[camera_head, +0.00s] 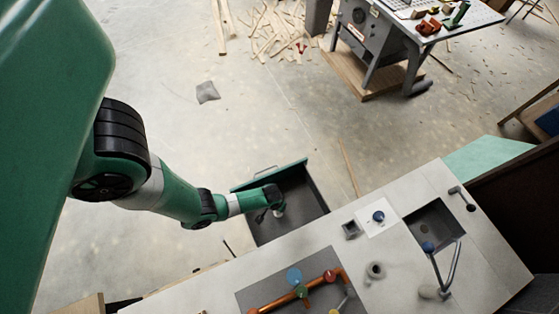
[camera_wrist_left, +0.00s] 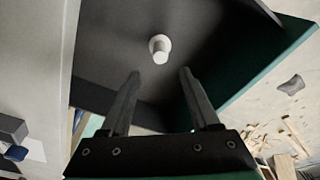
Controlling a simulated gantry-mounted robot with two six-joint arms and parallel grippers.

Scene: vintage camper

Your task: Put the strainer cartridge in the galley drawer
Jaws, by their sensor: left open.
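The galley drawer (camera_head: 306,196) is pulled open from the counter, with a dark inside and a green front. A small white cylinder with a wider rim, which looks like the strainer cartridge (camera_wrist_left: 160,52), is inside the drawer, over its dark floor (camera_wrist_left: 215,45). In the head view a pale spot beside my gripper looks like the same piece (camera_head: 280,211). My left gripper (camera_head: 262,214) is over the drawer. In the left wrist view its two fingers (camera_wrist_left: 160,78) are spread with the cartridge beyond their tips, not between them. My right gripper is not in view.
The pale counter (camera_head: 190,296) borders the drawer, with a sink (camera_head: 432,226), a tap (camera_head: 447,268), a blue-knobbed fitting (camera_head: 378,217) and an orange pipe assembly (camera_head: 300,292). A machine table (camera_head: 385,40) and wood scraps (camera_head: 280,30) are farther off. The floor beyond the drawer is mostly clear.

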